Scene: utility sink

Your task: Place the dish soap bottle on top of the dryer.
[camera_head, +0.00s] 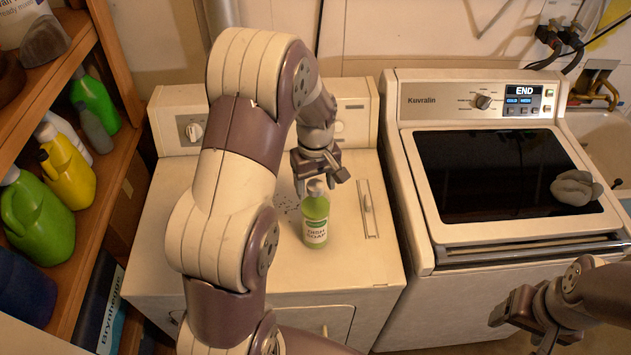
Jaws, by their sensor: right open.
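The green dish soap bottle (315,222) with a pale cap stands upright on the top of the dryer (225,245), the white machine on the left with a lint slot in its top. My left gripper (321,182) is just above and behind the bottle, pointing down. Its fingers are spread apart with the cap between or just in front of them, and I see no clear grip on it. My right gripper (505,310) is open and empty at the lower right, in front of the washer.
The Kuvralin washer (425,240) stands to the right, with a dark glass lid and a grey cloth-like lump (575,187) on it. A wooden shelf (110,185) with several bottles is at the left. A sink (610,140) is at the far right. The dryer top around the bottle is mostly clear.

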